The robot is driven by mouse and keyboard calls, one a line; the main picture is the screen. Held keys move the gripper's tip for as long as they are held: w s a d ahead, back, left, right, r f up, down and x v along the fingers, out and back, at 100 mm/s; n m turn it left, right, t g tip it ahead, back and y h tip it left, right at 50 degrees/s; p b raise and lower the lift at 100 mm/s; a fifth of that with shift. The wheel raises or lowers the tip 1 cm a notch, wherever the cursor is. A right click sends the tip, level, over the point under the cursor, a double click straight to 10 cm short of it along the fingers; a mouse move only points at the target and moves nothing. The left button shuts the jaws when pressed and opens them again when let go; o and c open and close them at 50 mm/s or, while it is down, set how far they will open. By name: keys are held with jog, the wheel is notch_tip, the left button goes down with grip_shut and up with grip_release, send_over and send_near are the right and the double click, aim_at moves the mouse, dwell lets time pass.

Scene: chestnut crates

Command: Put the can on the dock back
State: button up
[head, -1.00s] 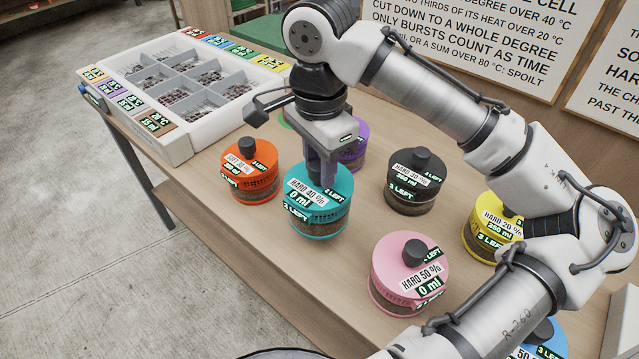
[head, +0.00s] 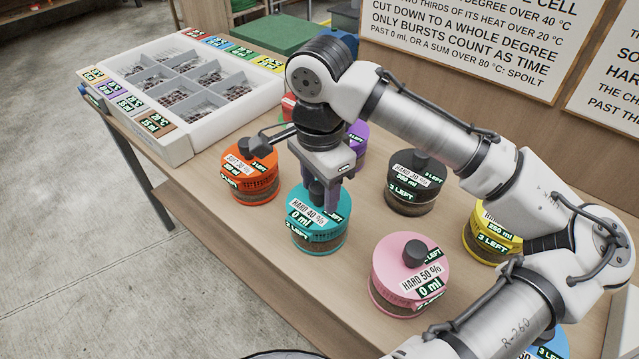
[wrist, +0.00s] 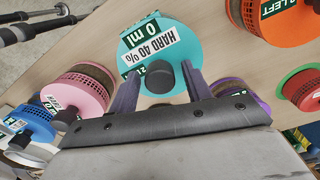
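The teal can (head: 318,236), marked HARD 40 % and 0 ml, stands upright on the table among other cans. My gripper (head: 326,190) is just above its lid, pointing down. In the wrist view, the two fingers of my gripper (wrist: 161,82) are spread apart, one on each side of the dark knob of the teal can (wrist: 160,45), with gaps visible. The gripper holds nothing. No dock can be made out for certain in these views.
Orange (head: 252,185), black (head: 413,190), pink (head: 410,280), yellow (head: 485,235) and purple (head: 357,140) cans stand close around. A red can (head: 289,106) is partly hidden behind my arm. A white compartment tray (head: 190,125) fills the back left. Table room is free left of the pink can.

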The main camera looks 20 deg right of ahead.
notch_tip(320, 180, up, 12)
jog(key=shift+r, duration=0.2)
dwell(0.5)
dwell(0.4)
